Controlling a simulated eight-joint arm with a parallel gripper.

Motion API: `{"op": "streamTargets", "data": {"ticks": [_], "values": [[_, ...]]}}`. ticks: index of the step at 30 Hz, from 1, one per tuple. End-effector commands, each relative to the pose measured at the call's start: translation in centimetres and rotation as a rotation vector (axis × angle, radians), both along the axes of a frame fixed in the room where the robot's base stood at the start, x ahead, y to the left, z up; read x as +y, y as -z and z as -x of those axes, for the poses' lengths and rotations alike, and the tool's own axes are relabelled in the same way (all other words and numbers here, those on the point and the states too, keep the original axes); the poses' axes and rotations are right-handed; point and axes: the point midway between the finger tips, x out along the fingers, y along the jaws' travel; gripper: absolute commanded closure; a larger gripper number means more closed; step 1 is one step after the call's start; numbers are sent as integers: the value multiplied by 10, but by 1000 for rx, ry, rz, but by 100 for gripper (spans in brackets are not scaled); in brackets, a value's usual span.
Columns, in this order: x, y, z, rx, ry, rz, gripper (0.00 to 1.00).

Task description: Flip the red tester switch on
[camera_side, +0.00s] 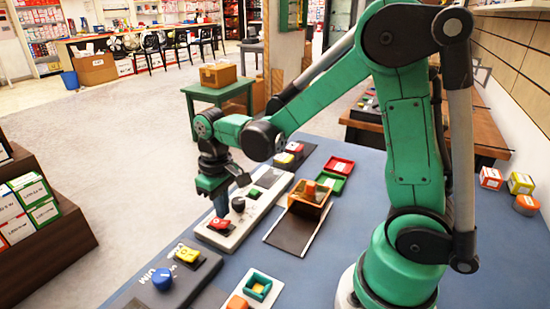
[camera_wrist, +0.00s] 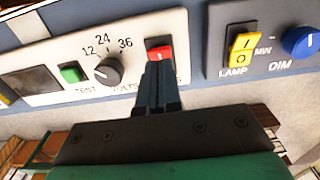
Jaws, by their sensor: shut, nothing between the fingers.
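The red tester switch (camera_wrist: 159,53) sits in a dark frame at the right end of the white tester panel (camera_wrist: 134,49) in the wrist view. It also shows in the side view (camera_side: 220,224) at the panel's near end. My gripper (camera_wrist: 157,66) is shut and empty, with its fingertips at the lower edge of the red switch, overlapping it in the picture. In the side view my gripper (camera_side: 221,214) points down right over the switch. I cannot tell whether the tips touch it. The fingers hide the switch's lower part and some of the lettering.
The tester panel also has a black knob (camera_wrist: 108,71) marked 12, 24, 36 and a green button (camera_wrist: 72,73). A grey lamp panel beside it holds a yellow switch (camera_wrist: 243,47) and a blue knob (camera_wrist: 300,41). A wooden box (camera_side: 309,196) stands to the panel's right.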

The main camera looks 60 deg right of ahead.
Motion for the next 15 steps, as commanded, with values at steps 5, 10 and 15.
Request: {"op": "streamTargets", "data": {"ticks": [5,10,15], "values": [[0,3,0,0,0,0,100],[0,5,0,0,0,0,100],[0,8,0,0,0,0,100]]}}
